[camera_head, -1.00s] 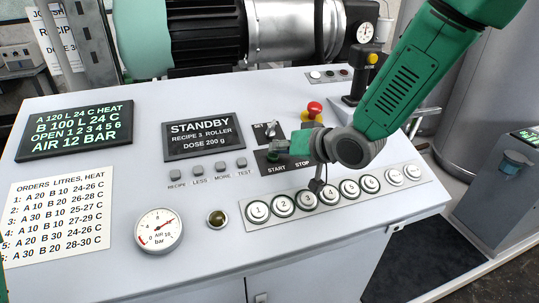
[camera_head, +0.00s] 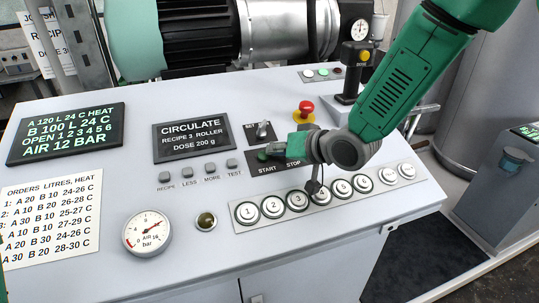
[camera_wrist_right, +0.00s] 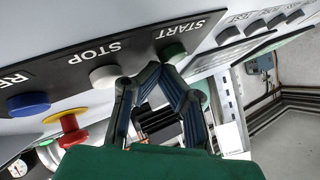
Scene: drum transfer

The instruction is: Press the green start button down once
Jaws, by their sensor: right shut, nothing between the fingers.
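The green start button (camera_head: 262,155) is on the black START/STOP plate (camera_head: 284,166) in the middle of the sloping console. In the right wrist view the start button (camera_wrist_right: 173,52) is beside the START label, just beyond my fingertips. My right gripper (camera_head: 274,150) reaches in from the right, low over the plate, shut and empty. Its fingers (camera_wrist_right: 160,72) meet close to the button in the wrist view; I cannot tell whether they touch it. The display (camera_head: 193,136) reads CIRCULATE. My left gripper is not in view.
A pale stop button (camera_wrist_right: 104,76) is beside the start button. A red mushroom button (camera_head: 306,108) stands behind the plate, with a selector switch (camera_head: 262,130) near it. A row of numbered buttons (camera_head: 272,207) runs in front, under my wrist. A gauge (camera_head: 147,232) is at front left.

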